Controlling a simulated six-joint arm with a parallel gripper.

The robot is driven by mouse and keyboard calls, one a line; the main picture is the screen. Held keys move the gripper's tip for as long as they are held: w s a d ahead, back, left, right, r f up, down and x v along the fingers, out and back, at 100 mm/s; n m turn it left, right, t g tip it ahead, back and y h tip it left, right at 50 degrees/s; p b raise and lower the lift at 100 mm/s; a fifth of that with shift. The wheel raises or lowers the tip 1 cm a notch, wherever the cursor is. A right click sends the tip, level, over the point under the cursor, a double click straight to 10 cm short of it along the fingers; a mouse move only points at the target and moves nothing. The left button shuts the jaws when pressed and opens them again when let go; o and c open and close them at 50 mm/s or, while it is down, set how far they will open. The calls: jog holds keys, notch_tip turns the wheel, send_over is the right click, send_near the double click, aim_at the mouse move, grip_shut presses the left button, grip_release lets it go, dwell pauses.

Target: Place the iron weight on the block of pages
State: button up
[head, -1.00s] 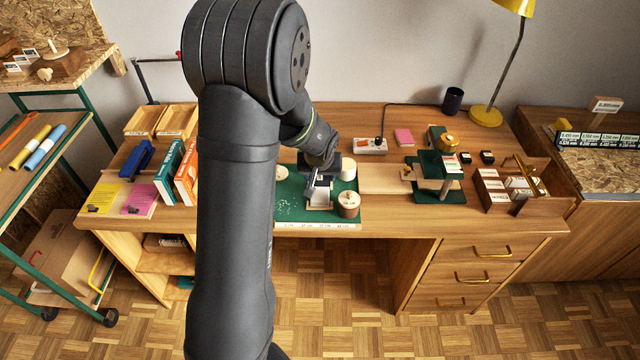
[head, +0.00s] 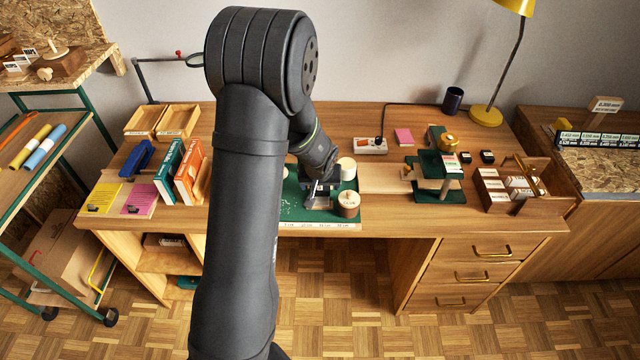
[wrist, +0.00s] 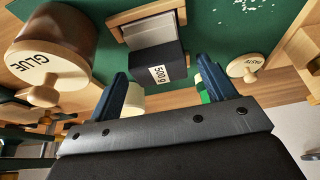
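The iron weight (wrist: 150,57) is a black block with a white "500 g" label in the wrist view. It overlaps the near part of the pale grey block of pages (wrist: 150,32), which sits in a wooden holder; I cannot tell whether it touches the pages. The pages (head: 318,203) show as a light patch below my gripper in the head view. My gripper (wrist: 162,72) has its two dark blue fingers apart, one either side of the weight, with gaps visible. In the head view my gripper (head: 321,184) is over the green mat and hides most of the weight.
The glue pot (wrist: 55,65) stands close left of the holder in the wrist view; the paste lid (wrist: 245,68) is on the right. A white cylinder (head: 347,168) stands behind. The green mat (head: 290,212) lies beneath. Books (head: 180,172) stand left; a green press (head: 440,180) stands right.

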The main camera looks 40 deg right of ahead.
jog(key=shift+r, duration=0.1)
jog(key=v, duration=1.2)
jog(key=x, duration=1.2)
dwell(0.4)
